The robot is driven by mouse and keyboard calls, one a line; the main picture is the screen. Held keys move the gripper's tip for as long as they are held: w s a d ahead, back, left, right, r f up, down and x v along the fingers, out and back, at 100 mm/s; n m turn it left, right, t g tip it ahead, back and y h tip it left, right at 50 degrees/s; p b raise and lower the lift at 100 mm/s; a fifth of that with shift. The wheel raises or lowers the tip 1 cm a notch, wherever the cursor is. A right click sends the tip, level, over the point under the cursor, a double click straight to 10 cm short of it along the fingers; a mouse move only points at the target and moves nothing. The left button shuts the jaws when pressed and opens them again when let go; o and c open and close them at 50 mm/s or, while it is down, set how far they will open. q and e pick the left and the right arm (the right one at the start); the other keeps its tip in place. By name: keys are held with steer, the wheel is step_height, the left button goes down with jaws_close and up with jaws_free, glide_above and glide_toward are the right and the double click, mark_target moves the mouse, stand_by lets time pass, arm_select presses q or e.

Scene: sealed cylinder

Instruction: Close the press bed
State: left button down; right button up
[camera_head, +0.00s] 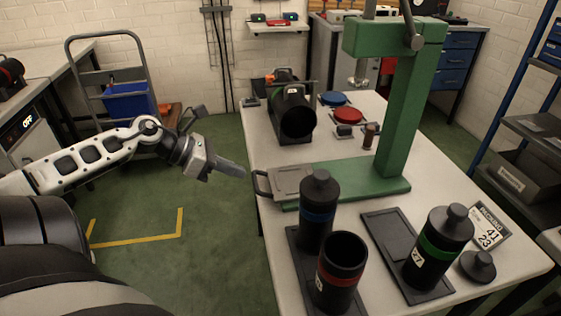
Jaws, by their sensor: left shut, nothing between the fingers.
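A green press (398,110) stands on the white table. Its flat grey press bed (292,181) lies on the green base and sticks out to the left, with a dark loop handle (262,183) at its left end, near the table's left edge. My left gripper (240,172) comes in from the left with its fingers shut and empty. In the picture its fingertips end just left of the handle and slightly above it; I cannot tell whether they touch. My right gripper is not in view.
Black cylinders with a blue band (319,215), a red band (341,273) and a green band (439,248) stand on dark trays in front of the press. A black device (293,112) and red disc (341,115) sit behind. A cart (115,85) stands at left; the floor there is open.

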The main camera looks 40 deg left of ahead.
mark_target(256, 181)
arm_select(q)
steer(key=w+f+b, duration=0.1)
steer(key=w+d+f+m+b, duration=0.1)
steer(key=w, duration=0.1)
steer(key=w+f+m+g+y+b, duration=0.1)
steer(key=w+f, duration=0.1)
steer(key=shift+d, duration=0.25)
steer(key=shift+w+d+f+b, duration=0.15)
steer(key=shift+w+f+b, duration=0.05)
steer(key=shift+w+b, duration=0.1)
steer(key=shift+x, duration=0.8)
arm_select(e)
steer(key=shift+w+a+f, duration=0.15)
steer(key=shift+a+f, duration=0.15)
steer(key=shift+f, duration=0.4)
arm_select(q)
steer(key=shift+d, duration=0.1)
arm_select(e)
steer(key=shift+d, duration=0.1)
